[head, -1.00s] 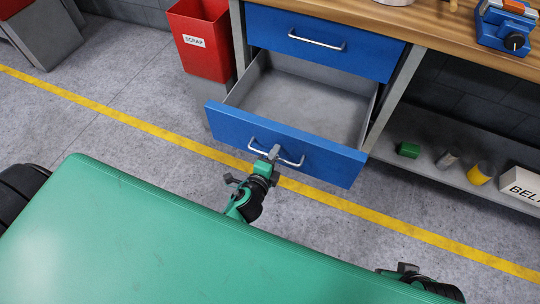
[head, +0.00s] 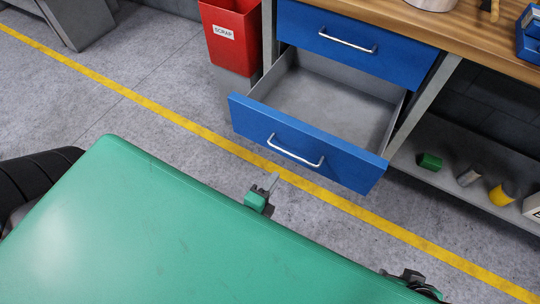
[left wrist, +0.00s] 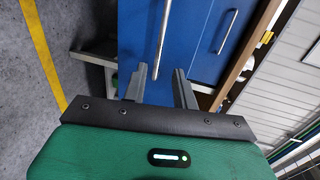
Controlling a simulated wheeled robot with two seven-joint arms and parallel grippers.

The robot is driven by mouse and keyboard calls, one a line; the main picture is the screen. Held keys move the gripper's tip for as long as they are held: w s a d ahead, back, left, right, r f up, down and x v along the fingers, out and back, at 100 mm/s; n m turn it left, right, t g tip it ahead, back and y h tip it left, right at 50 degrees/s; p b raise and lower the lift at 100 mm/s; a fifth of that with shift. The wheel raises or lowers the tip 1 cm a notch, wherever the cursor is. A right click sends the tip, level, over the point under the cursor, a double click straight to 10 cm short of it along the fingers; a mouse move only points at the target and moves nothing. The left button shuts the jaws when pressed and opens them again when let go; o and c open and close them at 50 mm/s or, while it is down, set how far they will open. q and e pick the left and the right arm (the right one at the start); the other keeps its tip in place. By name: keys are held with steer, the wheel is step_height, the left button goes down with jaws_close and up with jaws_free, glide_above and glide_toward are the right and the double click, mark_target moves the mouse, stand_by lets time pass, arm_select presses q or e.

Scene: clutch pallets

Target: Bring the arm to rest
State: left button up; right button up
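The blue lower drawer (head: 300,150) of the workbench is pulled out, and its grey inside (head: 335,100) looks empty. Its silver handle (head: 296,152) faces me and appears as a bar (left wrist: 163,35) beyond the fingers in the left wrist view. My left gripper (head: 268,184) is below and in front of the handle in the head view, apart from it. Its two grey fingers (left wrist: 161,86) are spread with nothing between them. Part of my right arm (head: 412,280) shows at the bottom right; its fingers cannot be made out.
The closed upper drawer (head: 350,42) sits under the wooden worktop (head: 470,42). A red scrap bin (head: 232,35) stands to the left. A green block (head: 430,161) and a yellow cylinder (head: 502,194) are on the low shelf. The grey floor with its yellow line is clear.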

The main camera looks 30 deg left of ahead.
arm_select(q)
steer(key=shift+s+r, duration=0.1)
steer(key=shift+s, duration=0.2)
arm_select(e)
steer(key=shift+a, duration=0.1)
